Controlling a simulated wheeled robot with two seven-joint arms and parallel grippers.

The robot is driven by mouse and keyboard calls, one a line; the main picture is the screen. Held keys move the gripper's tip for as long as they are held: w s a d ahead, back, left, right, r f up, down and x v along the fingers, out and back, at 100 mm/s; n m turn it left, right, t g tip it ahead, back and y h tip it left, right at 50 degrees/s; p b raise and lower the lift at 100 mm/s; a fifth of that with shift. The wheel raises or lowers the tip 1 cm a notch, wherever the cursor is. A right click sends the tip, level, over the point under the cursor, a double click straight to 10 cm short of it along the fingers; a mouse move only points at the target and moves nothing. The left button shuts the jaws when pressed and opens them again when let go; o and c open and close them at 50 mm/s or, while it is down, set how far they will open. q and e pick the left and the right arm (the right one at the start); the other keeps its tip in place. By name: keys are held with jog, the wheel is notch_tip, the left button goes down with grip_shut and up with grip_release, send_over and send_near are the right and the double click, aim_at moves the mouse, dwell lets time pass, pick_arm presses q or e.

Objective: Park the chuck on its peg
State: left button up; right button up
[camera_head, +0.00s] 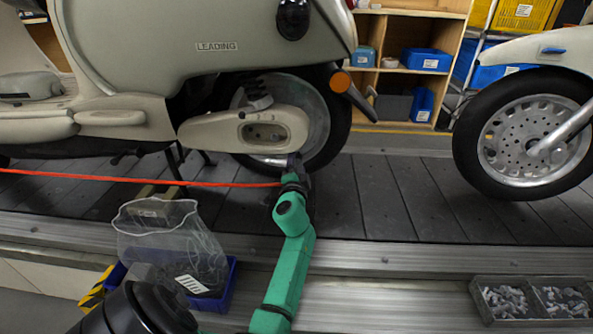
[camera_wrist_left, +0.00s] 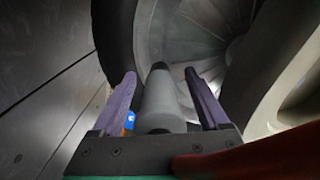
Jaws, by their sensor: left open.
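My left gripper (camera_head: 293,162) is low beside the scooter's rear wheel (camera_head: 315,122), at the end of my green arm. In the left wrist view its two purple fingers (camera_wrist_left: 160,76) are open. A grey tapered body with a dark tip, which looks like the chuck (camera_wrist_left: 160,103), lies between them with a gap on each side. A red hose (camera_head: 130,180) runs from the left edge to my gripper, and a dark red length also shows at lower right in the wrist view (camera_wrist_left: 255,158). I cannot make out the peg. My right gripper is not in view.
The cream scooter (camera_head: 120,65) stands on the dark slat conveyor (camera_head: 390,200). A second scooter's wheel (camera_head: 530,140) is at right. A blue bin with a clear bag (camera_head: 170,245) stands at lower left, and a tray of metal parts (camera_head: 530,300) at lower right. Shelves (camera_head: 390,45) stand behind.

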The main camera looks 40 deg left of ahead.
pick_arm(q)
jog(key=shift+c, duration=0.3)
grip_shut()
jog(key=shift+s+f, duration=0.1)
jog(key=shift+v, duration=2.9)
